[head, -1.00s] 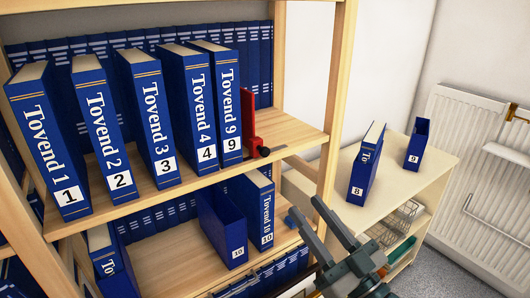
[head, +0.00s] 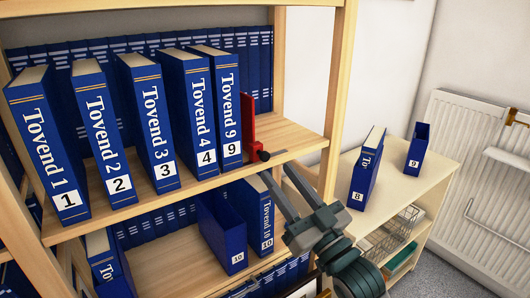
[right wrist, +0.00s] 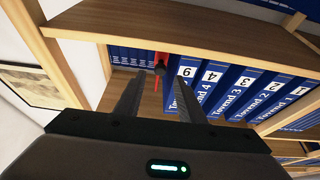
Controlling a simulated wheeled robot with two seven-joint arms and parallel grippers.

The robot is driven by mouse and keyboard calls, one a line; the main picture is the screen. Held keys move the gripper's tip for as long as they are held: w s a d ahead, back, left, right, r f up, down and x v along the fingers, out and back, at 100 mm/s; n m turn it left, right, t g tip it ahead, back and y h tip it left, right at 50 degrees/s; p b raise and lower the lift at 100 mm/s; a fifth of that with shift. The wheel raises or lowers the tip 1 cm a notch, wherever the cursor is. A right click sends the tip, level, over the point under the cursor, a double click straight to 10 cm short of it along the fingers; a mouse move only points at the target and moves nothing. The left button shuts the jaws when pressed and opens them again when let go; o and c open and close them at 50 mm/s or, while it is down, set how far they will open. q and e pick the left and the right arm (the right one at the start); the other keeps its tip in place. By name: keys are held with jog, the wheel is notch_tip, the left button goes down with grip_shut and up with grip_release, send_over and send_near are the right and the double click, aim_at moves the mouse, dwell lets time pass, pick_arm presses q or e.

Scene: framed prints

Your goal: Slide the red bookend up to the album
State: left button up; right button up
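The red bookend (head: 248,128) stands on the upper shelf just right of the blue album Tovend 9 (head: 230,110). It has a black knob (head: 264,155) at its front. I cannot tell whether the bookend touches the album. My right gripper (head: 277,174) is open and empty, below and in front of the knob in the head view. In the right wrist view the bookend (right wrist: 161,58) and its knob (right wrist: 159,68) show just beyond and between the two open fingers (right wrist: 157,82). Album 9 (right wrist: 184,88) is right of them there. My left gripper is not in view.
Albums Tovend 1 (head: 47,145) to 4 lean left of album 9. The wooden post (head: 338,90) stands right of the bookend. The lower shelf holds Tovend 10 (head: 258,220) and an empty slipcase (head: 222,230). A low cabinet (head: 425,190) is at right.

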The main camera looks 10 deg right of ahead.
aim_at(267, 158)
jog(key=p+x, duration=0.1)
jog(key=x, duration=0.3)
jog(key=shift+w+a+r, duration=0.1)
jog(key=shift+w+r, duration=0.15)
jog(key=shift+w+a+r, duration=0.15)
jog(key=shift+w+a, duration=0.05)
jog(key=shift+w, duration=0.25)
jog(key=shift+w+a+r, duration=0.2)
jog(key=shift+w+a, duration=0.05)
jog(key=shift+w, duration=0.4)
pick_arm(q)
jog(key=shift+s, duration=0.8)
pick_arm(e)
grip_shut()
